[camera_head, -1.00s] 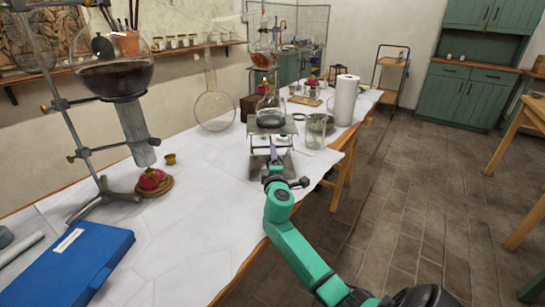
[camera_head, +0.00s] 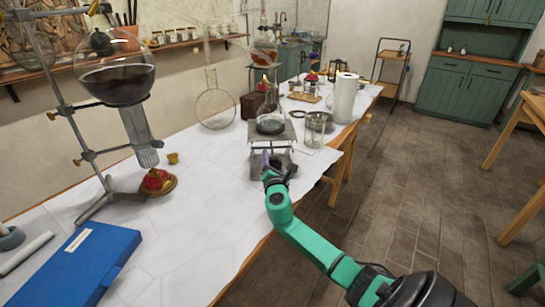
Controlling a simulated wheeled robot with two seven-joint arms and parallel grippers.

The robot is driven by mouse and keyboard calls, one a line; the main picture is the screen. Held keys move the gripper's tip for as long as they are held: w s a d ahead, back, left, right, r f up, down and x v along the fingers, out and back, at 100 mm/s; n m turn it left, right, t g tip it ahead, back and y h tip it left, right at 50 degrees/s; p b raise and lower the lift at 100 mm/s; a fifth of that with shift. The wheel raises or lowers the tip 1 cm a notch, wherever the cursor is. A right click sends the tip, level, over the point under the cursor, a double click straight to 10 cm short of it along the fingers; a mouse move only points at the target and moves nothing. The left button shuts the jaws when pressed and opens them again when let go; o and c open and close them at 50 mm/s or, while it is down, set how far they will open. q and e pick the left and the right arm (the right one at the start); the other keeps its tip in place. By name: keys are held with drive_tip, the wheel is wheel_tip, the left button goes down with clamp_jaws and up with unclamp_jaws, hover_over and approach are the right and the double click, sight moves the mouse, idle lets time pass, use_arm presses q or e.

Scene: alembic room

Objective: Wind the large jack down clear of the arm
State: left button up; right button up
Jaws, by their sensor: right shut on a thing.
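The large jack (camera_head: 285,132) is a metal lab lift standing on the white-covered table, with a conical flask (camera_head: 270,122) of dark liquid on its top plate. My right gripper (camera_head: 268,162), on the green arm, is at the near side of the jack, at the height of its lower half. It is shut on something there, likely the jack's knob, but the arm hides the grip. My left gripper is not in view.
A glass beaker (camera_head: 316,130) and a paper roll (camera_head: 344,98) stand right of the jack. A round empty flask (camera_head: 215,108) stands to its left. A large flask of dark liquid (camera_head: 115,82) hangs on a stand. A blue case (camera_head: 75,262) lies at front left.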

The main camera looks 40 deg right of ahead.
drive_tip(key=shift+f+n+p, duration=0.1)
drive_tip(key=shift+n+p, duration=0.85)
drive_tip(key=shift+n, duration=1.25)
drive_tip(key=o, duration=1.4)
drive_tip(key=v, duration=1.4)
drive_tip(key=shift+s+a, duration=0.15)
drive_tip(key=shift+s, duration=0.1)
